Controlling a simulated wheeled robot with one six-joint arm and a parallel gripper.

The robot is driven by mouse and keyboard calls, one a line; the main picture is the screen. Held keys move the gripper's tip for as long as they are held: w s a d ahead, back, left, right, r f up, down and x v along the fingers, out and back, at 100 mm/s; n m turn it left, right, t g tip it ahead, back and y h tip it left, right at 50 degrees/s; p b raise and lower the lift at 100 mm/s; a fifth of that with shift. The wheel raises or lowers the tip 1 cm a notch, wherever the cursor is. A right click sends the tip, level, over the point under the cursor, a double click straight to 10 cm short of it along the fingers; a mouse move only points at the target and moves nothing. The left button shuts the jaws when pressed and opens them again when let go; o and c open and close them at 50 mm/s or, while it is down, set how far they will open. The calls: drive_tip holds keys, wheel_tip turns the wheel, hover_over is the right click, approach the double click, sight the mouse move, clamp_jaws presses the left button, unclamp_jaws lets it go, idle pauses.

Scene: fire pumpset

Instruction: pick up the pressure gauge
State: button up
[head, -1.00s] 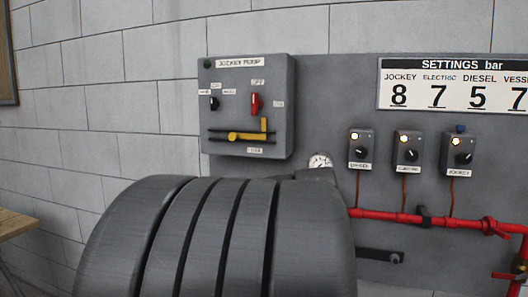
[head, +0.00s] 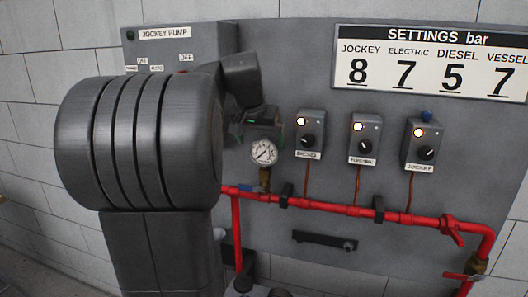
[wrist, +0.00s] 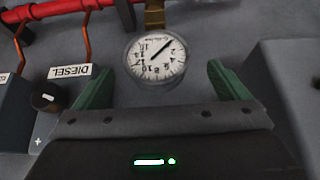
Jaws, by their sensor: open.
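The pressure gauge (head: 264,152) is a round white dial with a grey rim. It stands upright on a brass fitting above the red pipe. In the wrist view the gauge (wrist: 154,57) appears upside down, between and slightly beyond the tips of my two green fingers. My gripper (wrist: 160,75) is open, with a finger to each side of the dial and no visible contact. In the head view my gripper (head: 258,127) is just above and behind the dial, partly hidden by my arm.
Small control boxes labelled diesel (head: 310,134), electric (head: 364,138) and jockey (head: 420,144) are mounted to the right of the gauge. The red pipe (head: 325,207) runs below. The jockey pump panel (head: 165,47) is partly behind my arm. A black bracket (head: 325,240) sits lower on the board.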

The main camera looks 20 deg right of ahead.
sight(265, 153)
drive_tip(key=shift+p+x, duration=0.55)
drive_tip(key=shift+x, duration=2.85)
drive_tip(key=shift+s+d, duration=0.1)
drive_tip(key=shift+d, duration=0.15)
drive_tip(key=c, duration=1.2)
drive_tip(key=shift+r, duration=0.1)
